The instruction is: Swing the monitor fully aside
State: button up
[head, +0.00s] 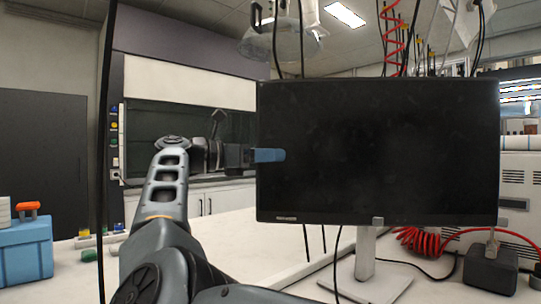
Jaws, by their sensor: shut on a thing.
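The monitor (378,150) is a wide black screen that faces me, upright on a pale stand (366,262) on the white bench. My gripper (266,155) is at the monitor's left edge, a little above mid-height. One blue fingertip lies over the front of the screen, and the other finger is hidden behind the monitor. The gripper is shut on that edge. My arm reaches up to it from the bottom left.
A red coiled hose (420,240) and a dark box (490,268) lie right of the stand. A white instrument (521,190) stands behind the monitor's right side. A blue box (25,250) sits at the far left. Cables hang above and below the monitor.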

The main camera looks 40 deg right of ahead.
jog(key=shift+s+d, duration=0.1)
jog(key=shift+d, duration=0.55)
jog(key=o, duration=0.9)
jog(key=shift+d, duration=0.1)
jog(key=v, duration=0.8)
jog(key=shift+a, duration=0.2)
